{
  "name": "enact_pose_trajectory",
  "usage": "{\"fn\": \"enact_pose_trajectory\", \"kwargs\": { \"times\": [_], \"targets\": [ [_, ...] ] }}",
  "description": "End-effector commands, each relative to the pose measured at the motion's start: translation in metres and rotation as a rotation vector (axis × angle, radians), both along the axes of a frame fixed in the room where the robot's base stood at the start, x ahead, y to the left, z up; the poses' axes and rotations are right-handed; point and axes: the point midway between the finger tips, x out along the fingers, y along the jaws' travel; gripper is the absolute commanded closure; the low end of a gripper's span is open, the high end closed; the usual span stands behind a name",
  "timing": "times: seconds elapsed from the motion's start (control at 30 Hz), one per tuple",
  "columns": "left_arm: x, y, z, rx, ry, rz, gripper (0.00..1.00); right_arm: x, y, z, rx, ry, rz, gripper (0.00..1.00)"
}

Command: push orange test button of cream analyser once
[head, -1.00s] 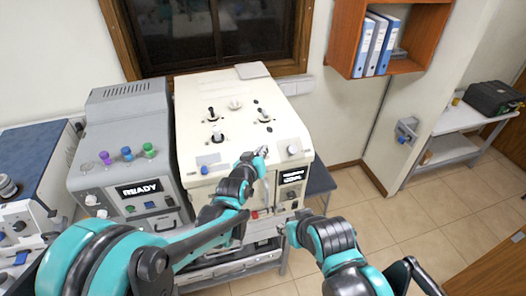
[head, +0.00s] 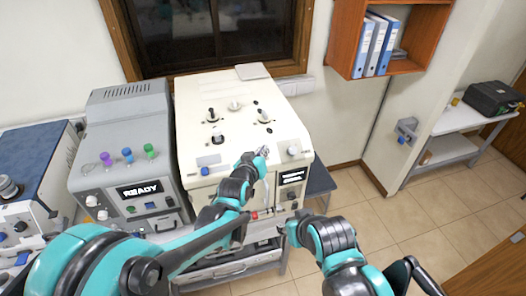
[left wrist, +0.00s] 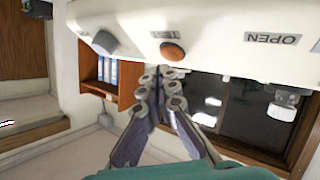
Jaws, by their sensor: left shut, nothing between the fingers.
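The cream analyser (head: 240,105) stands against the wall below the window. In the left wrist view, its front panel (left wrist: 215,45) appears upside down with a round orange button (left wrist: 172,52). My left gripper (left wrist: 165,74) is shut and empty, with its fingertips just below the button in that picture; I cannot tell whether they touch it. In the head view, my left gripper (head: 263,152) is at the analyser's front upper edge, and the orange button is not distinguishable there. My right gripper (head: 291,229) is low in front of the analyser, its fingers unclear.
A grey machine (head: 125,150) reading READY stands close on the analyser's left. The analyser has a small lit display (head: 292,177), its text too small to read, and a dark knob (left wrist: 105,41) beside the button. Open floor (head: 400,225) lies to the right.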

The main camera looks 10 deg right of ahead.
Motion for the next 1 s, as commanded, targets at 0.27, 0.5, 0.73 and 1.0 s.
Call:
{"fn": "enact_pose_trajectory", "kwargs": {
  "times": [0.27,0.5,0.73,1.0],
  "targets": [
    [-0.012,0.000,0.020,0.000,0.000,0.000,1.00,0.000,0.000,0.013,0.000,0.000,0.000,0.60],
    [-0.025,-0.001,0.038,0.000,-0.001,-0.001,1.00,0.000,0.000,0.025,0.000,0.000,0.000,0.60],
    [-0.029,-0.001,0.042,-0.001,0.001,0.000,1.00,0.000,0.000,0.027,0.000,0.000,0.000,0.60],
    [-0.028,-0.001,0.041,-0.001,0.001,0.000,1.00,0.000,0.000,0.026,0.000,0.000,0.000,0.60]
  ]
}}
